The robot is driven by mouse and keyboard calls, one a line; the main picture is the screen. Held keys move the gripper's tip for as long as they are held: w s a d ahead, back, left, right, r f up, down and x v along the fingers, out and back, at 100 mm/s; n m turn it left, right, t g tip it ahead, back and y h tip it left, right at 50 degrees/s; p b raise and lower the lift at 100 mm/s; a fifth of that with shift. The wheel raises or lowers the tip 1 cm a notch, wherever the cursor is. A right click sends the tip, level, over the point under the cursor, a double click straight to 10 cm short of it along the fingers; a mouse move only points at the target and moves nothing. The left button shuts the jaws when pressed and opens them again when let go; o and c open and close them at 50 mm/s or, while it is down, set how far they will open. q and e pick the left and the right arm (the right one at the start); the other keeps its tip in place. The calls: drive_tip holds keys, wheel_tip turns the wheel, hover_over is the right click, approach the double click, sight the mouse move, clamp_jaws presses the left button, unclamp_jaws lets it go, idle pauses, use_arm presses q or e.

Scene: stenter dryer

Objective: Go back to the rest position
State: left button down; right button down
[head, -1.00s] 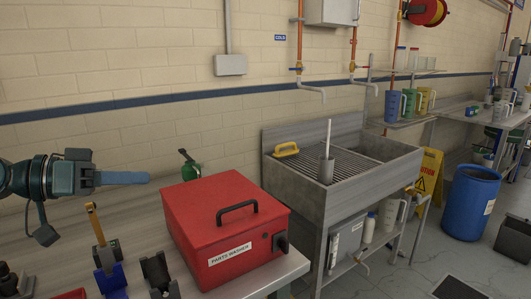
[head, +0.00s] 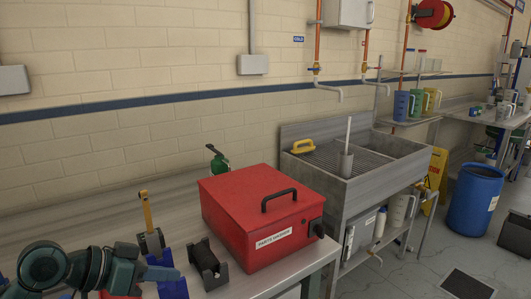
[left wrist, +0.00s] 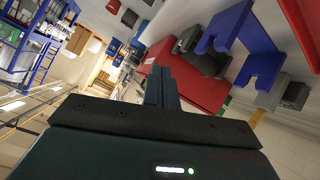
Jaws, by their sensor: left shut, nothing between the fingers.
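My left gripper (head: 122,266) is low at the left of the head view, over the near left part of the workbench (head: 95,212). It is close to the blue holder (head: 168,280) and left of the red parts washer (head: 262,215). In the left wrist view its fingers (left wrist: 160,86) are together with nothing between them. My right gripper is in neither view.
A yellow-handled tool (head: 147,212) and a dark cradle (head: 208,262) stand between my gripper and the washer. A steel sink (head: 345,185) and a blue drum (head: 475,200) are at the right.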

use_arm(q)
drive_tip(key=s+d+f+n+g+y, duration=0.1)
drive_tip(key=s+f+y, duration=0.1)
drive_tip(key=s+f, duration=0.4)
drive_tip(key=s+f+n+y, duration=0.15)
drive_tip(key=s+f, duration=0.25)
drive_tip(key=f, duration=0.5)
drive_tip(key=s+a+f+n+g+y, duration=0.1)
drive_tip(key=s+a+f+y, duration=0.15)
drive_tip(key=s, duration=0.45)
drive_tip(key=s+a+f+n+g+y, duration=0.1)
drive_tip(key=s+f+y, duration=0.2)
drive_tip(key=s, duration=0.4)
drive_tip(key=w+d+f+m+t+h+p, duration=0.1)
drive_tip(key=w+d+f+t+h+p, duration=0.1)
drive_tip(key=w+d+t, duration=0.4)
drive_tip(key=shift+w+d+f+t+h+p, duration=0.25)
drive_tip(key=shift+w+t+h+p, duration=0.2)
drive_tip(key=shift+p, duration=0.4)
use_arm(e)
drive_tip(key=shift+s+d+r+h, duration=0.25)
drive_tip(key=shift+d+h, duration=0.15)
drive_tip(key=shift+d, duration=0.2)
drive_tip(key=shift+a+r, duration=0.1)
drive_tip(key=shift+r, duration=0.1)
use_arm(q)
drive_tip(key=c, duration=2.1)
unclamp_jaws()
